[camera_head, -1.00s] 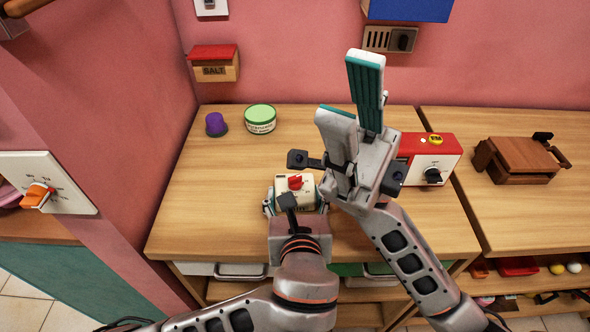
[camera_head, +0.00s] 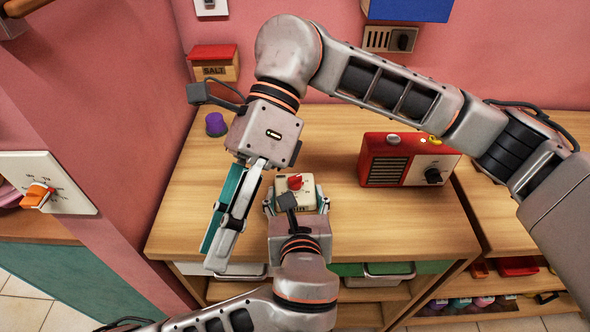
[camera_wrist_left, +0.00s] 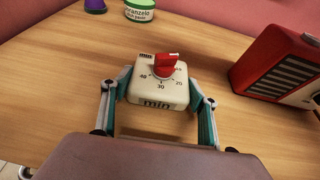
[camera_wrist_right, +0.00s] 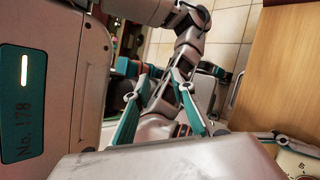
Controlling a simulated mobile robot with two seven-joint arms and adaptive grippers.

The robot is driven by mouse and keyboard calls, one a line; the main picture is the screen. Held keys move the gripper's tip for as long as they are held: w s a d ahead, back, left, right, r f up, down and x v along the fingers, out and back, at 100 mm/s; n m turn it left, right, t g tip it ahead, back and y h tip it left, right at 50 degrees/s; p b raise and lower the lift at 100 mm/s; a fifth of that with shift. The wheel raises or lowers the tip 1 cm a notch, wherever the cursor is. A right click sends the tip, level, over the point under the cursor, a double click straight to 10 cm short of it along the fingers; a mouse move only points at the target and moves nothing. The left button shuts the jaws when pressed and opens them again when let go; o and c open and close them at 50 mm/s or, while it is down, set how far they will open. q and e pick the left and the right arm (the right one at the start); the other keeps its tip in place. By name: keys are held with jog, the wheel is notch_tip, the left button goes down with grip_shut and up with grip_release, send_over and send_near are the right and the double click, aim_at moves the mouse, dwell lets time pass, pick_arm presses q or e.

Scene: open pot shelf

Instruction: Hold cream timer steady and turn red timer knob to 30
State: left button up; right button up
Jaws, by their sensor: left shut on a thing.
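The cream timer (camera_head: 296,200) stands on the wooden counter with a red knob (camera_head: 294,182) on its face. My left gripper (camera_wrist_left: 158,92) is shut around the timer's two sides. In the left wrist view the red knob (camera_wrist_left: 166,65) has its ridge turned to the upper right, away from the 30 mark at the bottom of the dial. My right gripper (camera_head: 213,255) is left of the timer, apart from it, fingers angled down toward the counter's front edge. In the right wrist view its fingers (camera_wrist_right: 160,80) are apart with nothing held.
A red radio (camera_head: 385,160) stands right of the timer. A purple cup (camera_head: 216,124) and a red-lidded salt box (camera_head: 214,65) are at the back left. A green-lidded tub (camera_wrist_left: 139,12) shows in the left wrist view. My right arm crosses over the counter's back.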

jog(key=w+d+f+n+t+h, duration=0.15)
jog(key=w+d+t, duration=0.3)
jog(key=w, duration=0.55)
jog(key=t+h, duration=0.3)
jog(key=t, duration=0.2)
send_near(295, 177)
notch_tip(295, 177, down, 8)
jog(key=shift+w+a+f, duration=0.15)
jog(key=shift+f, duration=0.1)
grip_shut()
